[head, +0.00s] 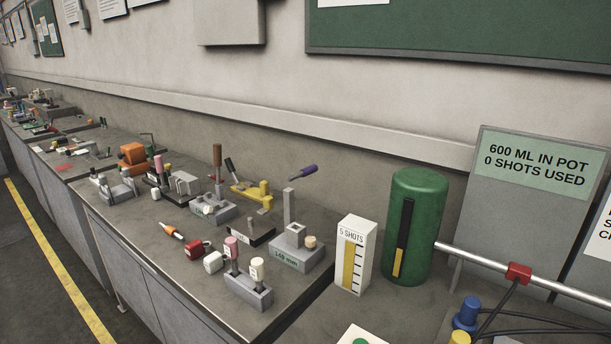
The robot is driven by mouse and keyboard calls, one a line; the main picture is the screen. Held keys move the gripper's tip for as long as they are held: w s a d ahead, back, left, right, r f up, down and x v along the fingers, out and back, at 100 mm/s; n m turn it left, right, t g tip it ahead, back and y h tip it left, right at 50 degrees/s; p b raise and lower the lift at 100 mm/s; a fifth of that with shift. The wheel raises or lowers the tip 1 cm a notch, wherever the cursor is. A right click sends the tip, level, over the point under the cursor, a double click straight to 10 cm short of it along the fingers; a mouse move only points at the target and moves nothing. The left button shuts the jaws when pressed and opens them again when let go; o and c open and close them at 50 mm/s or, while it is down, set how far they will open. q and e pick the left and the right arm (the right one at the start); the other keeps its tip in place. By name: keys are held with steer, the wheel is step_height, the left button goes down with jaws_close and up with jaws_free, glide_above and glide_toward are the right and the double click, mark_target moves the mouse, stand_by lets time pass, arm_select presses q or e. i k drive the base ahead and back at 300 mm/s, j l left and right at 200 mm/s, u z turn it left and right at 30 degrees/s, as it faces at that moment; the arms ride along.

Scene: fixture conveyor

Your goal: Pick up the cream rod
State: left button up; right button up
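A cream rod-like piece (257,268) stands upright in a grey block (248,292) at the front edge of the long grey bench. A pink-topped piece (231,250) stands in the same block, just to its left. A second, shorter cream piece (310,242) sits on a grey fixture labelled "140 mm" (296,258), behind and to the right. I cannot tell from this view which cream piece is the rod. Neither of my grippers is in view.
The bench (150,235) holds several other fixtures, including an orange one (133,157) and a yellow one (252,190). A "5 shots" box (355,255) and green cylinder (414,225) stand at the right. The aisle floor (40,290) at left is clear.

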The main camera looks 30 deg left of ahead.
mark_target(257, 270)
steer(key=u, duration=1.5)
